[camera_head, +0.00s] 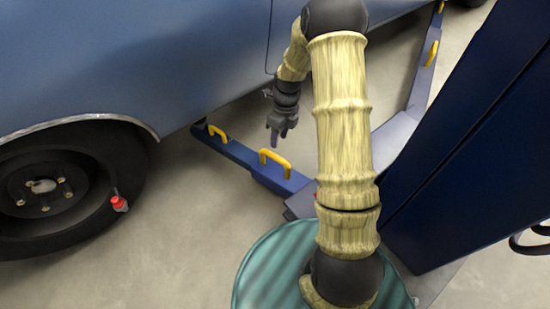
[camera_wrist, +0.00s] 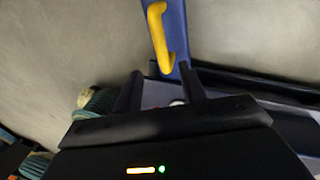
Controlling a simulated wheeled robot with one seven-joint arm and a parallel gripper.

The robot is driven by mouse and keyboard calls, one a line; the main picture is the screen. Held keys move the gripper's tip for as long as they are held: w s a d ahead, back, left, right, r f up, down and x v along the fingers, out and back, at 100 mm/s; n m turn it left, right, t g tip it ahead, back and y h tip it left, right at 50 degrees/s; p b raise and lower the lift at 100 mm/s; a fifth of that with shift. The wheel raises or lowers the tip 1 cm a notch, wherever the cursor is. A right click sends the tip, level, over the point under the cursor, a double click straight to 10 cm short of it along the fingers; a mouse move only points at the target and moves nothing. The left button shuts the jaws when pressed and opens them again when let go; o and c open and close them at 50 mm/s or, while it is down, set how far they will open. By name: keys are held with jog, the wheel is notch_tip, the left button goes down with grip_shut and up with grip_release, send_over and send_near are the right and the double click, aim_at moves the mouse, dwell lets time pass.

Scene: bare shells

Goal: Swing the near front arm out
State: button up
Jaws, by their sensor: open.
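The near front arm is a blue lift arm (camera_head: 240,152) that reaches from the foot of the blue post leftward to the edge of the car. It carries two yellow handles, one nearer the post (camera_head: 275,162) and one near its tip (camera_head: 217,133). My gripper (camera_head: 277,140) points down just above the handle nearer the post. In the wrist view my gripper (camera_wrist: 161,80) is open, and a yellow handle (camera_wrist: 158,38) on the blue arm (camera_wrist: 177,28) lies just beyond the fingertips. Nothing is visibly held between the fingers.
A blue car (camera_head: 130,70) with a dark wheel (camera_head: 60,235) stands at left; a red cap (camera_head: 119,203) shows at its tyre. The blue post (camera_head: 470,150) blocks the right. Another lift arm (camera_head: 421,85) with yellow handles lies beyond. The floor (camera_head: 190,220) between wheel and arm is clear.

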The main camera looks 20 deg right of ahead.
aim_at(276, 156)
jog(key=f+b, duration=0.1)
jog(key=f, duration=0.1)
jog(key=f+b, duration=0.2)
jog(key=f, duration=0.1)
jog(key=s+a+f+b, duration=0.1)
jog(key=f, duration=0.2)
jog(key=shift+a+f, duration=0.1)
jog(key=shift+f, duration=0.05)
jog(key=shift+c, duration=0.2)
